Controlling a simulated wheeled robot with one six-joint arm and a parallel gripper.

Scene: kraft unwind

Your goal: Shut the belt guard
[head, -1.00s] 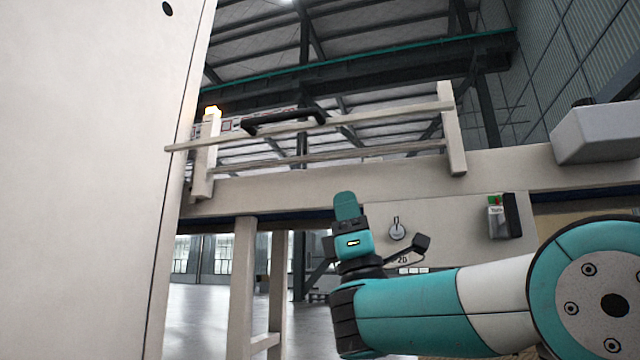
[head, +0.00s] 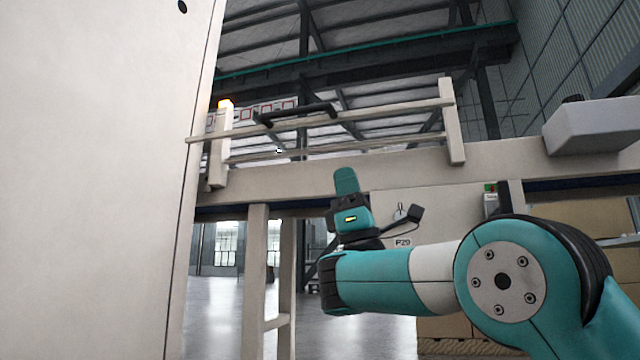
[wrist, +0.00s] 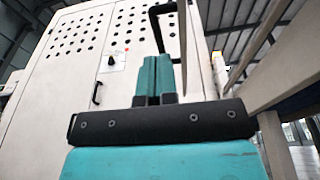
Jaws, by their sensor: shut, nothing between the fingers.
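The belt guard (head: 380,113) appears to be the pale railed frame above the machine's long beam in the head view, with a black handle (head: 297,114) on its upper rail. The rail's left end sticks out past the left post. I cannot tell exactly how far open the guard is. My gripper (head: 346,180) is below the rails and right of the handle in the picture, pointing up, apart from the handle. In the wrist view its teal fingers (wrist: 154,75) are together and empty. A black bent bar, likely the handle, shows just beyond the fingertips (wrist: 154,24).
A tall pale cabinet (head: 90,180) fills the left of the head view. A pale beam (head: 290,185) runs under the guard on legs. A grey box (head: 592,127) sits on the beam at right. A perforated panel (wrist: 75,45) stands behind in the wrist view.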

